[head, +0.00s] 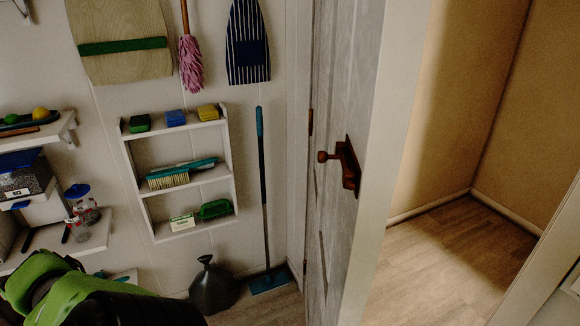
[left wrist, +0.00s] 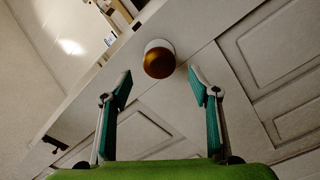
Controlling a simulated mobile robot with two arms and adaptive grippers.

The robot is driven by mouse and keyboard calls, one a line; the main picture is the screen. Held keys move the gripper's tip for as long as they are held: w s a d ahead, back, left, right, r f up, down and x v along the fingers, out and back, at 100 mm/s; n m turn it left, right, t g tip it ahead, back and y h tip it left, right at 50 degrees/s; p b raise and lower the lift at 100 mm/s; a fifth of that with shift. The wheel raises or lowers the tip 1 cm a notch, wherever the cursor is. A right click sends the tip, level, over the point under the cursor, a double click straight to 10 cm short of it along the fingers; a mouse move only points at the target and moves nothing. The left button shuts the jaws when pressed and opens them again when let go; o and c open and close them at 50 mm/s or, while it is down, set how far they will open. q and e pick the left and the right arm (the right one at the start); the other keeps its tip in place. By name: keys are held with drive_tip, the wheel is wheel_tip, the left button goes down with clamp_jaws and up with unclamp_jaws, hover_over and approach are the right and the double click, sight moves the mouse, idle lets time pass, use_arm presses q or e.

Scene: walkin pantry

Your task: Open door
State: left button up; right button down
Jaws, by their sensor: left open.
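In the head view, a grey panelled door (head: 335,85) stands edge-on at an angle beside a bright opening. It carries a brown knob-like handle on a plate (head: 349,167). In the left wrist view, a round brown knob (left wrist: 158,62) with a pale collar sits on a panelled door face (left wrist: 225,105). I cannot tell whether this is the same door. My left gripper (left wrist: 160,86) is open, its two teal-padded fingers on either side below the knob, with a gap and no visible contact. My right gripper is not in view.
A wall shelf (head: 138,187) with brushes and sponges hangs left of the door. My green arm crosses the lower left. Wooden floor (head: 440,262) is clear through the opening.

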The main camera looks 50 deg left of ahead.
use_arm(q)
drive_tip(key=v, duration=0.5)
